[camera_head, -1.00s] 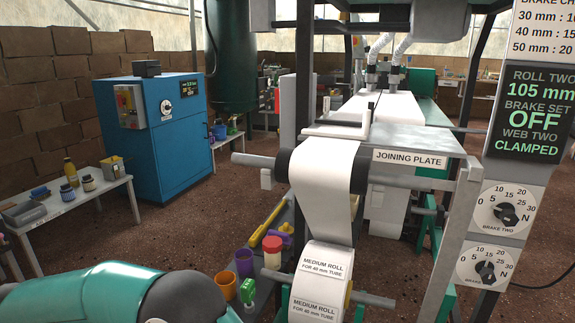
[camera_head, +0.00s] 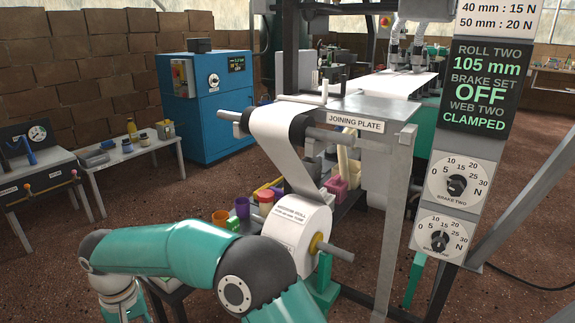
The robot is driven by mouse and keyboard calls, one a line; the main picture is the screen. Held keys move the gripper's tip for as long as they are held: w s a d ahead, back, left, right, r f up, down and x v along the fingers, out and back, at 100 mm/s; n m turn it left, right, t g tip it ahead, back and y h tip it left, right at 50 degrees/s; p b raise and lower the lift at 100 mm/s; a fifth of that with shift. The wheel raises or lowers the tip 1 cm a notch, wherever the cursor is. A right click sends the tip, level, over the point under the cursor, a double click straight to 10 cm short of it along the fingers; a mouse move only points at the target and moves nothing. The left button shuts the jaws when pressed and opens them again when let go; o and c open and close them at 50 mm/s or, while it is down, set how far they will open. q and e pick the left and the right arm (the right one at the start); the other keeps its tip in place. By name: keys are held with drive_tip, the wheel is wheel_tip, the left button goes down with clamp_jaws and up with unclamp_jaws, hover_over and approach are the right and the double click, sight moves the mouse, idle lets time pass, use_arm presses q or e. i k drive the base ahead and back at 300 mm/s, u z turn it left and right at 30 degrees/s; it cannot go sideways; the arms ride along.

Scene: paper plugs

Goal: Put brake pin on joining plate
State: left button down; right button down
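The joining plate (camera_head: 372,108) is the grey shelf in the middle, with a "JOINING PLATE" label on its front edge. A white paper web runs over the roller in front of it and down to the medium roll (camera_head: 297,226). A thin white upright piece and a bar lie on the plate; I cannot tell whether either is the brake pin. My teal left arm crosses the lower part of the view in front of the roll. Neither gripper is in view.
Coloured cups (camera_head: 243,207) stand on a low shelf left of the roll. A blue cabinet (camera_head: 207,105) and a side bench (camera_head: 128,148) are at left.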

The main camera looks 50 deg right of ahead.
sight(375, 109)
drive_tip(key=z, duration=0.05)
drive_tip(key=k, duration=0.45)
drive_tip(key=u, duration=1.35)
drive_tip(key=i, duration=0.1)
drive_tip(key=z, duration=2.6)
